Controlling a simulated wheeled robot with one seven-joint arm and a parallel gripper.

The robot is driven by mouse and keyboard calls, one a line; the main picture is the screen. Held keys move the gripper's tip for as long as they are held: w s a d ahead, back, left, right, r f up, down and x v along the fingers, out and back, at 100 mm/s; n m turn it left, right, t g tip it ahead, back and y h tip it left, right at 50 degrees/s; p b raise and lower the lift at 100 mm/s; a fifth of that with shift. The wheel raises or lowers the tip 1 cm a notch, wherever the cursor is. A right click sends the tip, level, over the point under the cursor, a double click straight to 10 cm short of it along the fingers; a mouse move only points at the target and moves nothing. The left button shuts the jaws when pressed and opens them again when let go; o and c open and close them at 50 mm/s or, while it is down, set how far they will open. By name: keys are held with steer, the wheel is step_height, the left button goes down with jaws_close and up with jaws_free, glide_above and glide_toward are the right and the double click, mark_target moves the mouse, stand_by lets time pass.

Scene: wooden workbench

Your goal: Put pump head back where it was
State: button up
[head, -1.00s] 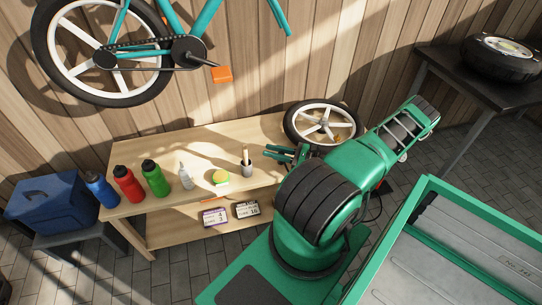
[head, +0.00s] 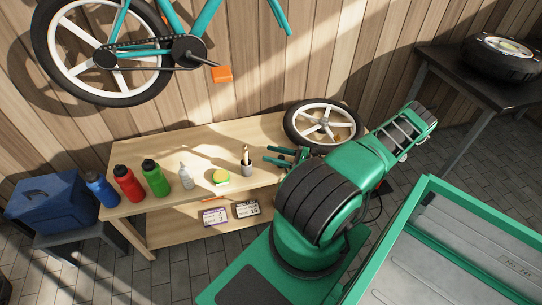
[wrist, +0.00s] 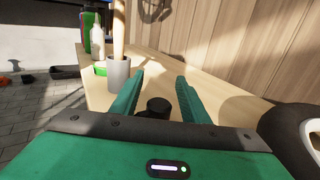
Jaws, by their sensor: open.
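My gripper (head: 269,154) is open over the right part of the wooden bench, to the right of a grey cup (head: 246,171). In the wrist view my two green fingers (wrist: 160,76) are apart, with nothing held between their tips. A dark round piece (wrist: 157,106) shows low between the fingers; I cannot tell whether it is the pump head or part of my gripper. I cannot make out the pump head for certain in either view. The grey cup, with a wooden-handled tool (wrist: 118,28) in it, stands just beyond the left finger in the wrist view.
Bare wood lies behind the cup.

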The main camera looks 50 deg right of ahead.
steer(key=v, duration=1)
steer(key=shift+s+d, duration=0.1)
steer(key=shift+s, duration=0.05)
steer(key=shift+s+d, duration=0.25)
steer(key=shift+s, duration=0.35)
steer(key=shift+r, duration=0.1)
steer(key=w+a+r+n+g+h, duration=0.1)
steer(key=a+r+n+g, duration=0.5)
steer(key=r+n+g, duration=0.45)
steer(key=w+a+r+n+g+h, duration=0.1)
steer(key=a+r+n+g, duration=0.5)
steer(key=r, duration=0.7)
steer(key=s+a+r+n+h, duration=0.2)
steer(key=s+a+r+n, duration=0.2)
steer(key=r, duration=0.4)
steer(key=s+a+r+n+h, duration=0.3)
steer(key=s+a+r+n, duration=0.1)
steer(key=s+a+r, duration=0.3)
steer(key=shift+s+r, duration=0.4)
steer(key=shift+s, duration=0.3)
